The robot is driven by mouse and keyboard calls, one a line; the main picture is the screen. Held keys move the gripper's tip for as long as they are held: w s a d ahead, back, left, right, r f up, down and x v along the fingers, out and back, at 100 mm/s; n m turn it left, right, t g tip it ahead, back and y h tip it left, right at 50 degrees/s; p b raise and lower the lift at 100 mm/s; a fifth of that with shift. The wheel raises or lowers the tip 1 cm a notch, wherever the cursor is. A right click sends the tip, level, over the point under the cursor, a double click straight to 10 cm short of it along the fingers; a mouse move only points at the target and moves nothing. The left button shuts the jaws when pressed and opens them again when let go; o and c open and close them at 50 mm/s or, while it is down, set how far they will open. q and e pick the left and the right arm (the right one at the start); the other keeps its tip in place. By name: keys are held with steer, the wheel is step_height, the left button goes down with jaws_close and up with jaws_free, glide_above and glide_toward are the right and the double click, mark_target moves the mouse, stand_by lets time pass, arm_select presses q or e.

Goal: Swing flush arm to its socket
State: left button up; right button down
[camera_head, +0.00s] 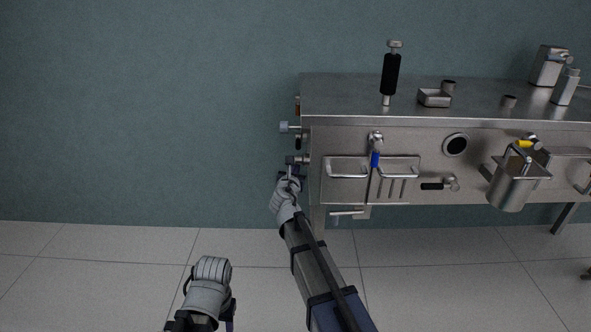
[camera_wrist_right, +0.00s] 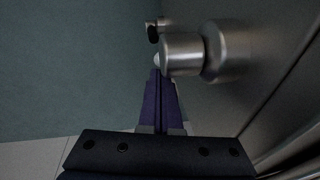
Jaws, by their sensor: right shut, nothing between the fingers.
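My right gripper (camera_head: 291,172) is at the left end of the steel bench, just below a short metal fitting (camera_head: 299,159) that sticks out there. In the right wrist view its dark purple fingers (camera_wrist_right: 160,100) are together and empty. Their tips are close to a round metal stub (camera_wrist_right: 185,53) on a wider collar; I cannot tell whether they touch. I cannot tell surely which part is the flush arm or its socket. A lever with a blue band (camera_head: 375,159) hangs down the bench front. My left gripper (camera_head: 228,318) is low at the left, its fingers mostly hidden.
The steel bench (camera_head: 330,98) fills the right. A knob (camera_head: 285,127) sticks out above my right gripper. A bucket (camera_head: 512,188) hangs at the front right. The floor at left is clear.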

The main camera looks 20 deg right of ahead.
steer(key=s+f+b, duration=0.1)
steer(key=a+f+b, duration=0.1)
steer(key=f+b, duration=0.1)
steer(key=s+f+b, duration=0.1)
steer(key=shift+s+a+f, duration=0.15)
steer(key=shift+s+a, duration=0.15)
steer(key=shift+s, duration=0.05)
arm_select(q)
step_height(320, 180, down, 6)
steer(key=shift+a+r+b, duration=0.1)
steer(key=shift+a+b, duration=0.05)
steer(key=shift+b, duration=0.75)
arm_select(e)
steer(key=c, duration=1.6)
jaws_free()
steer(key=s+a, duration=0.1)
steer(key=s, duration=0.1)
steer(key=s+a+f, duration=0.1)
steer(key=s, duration=0.2)
steer(key=s+a, duration=0.1)
steer(key=s, duration=0.2)
steer(key=shift+a+f, duration=0.25)
steer(key=shift+a, duration=0.1)
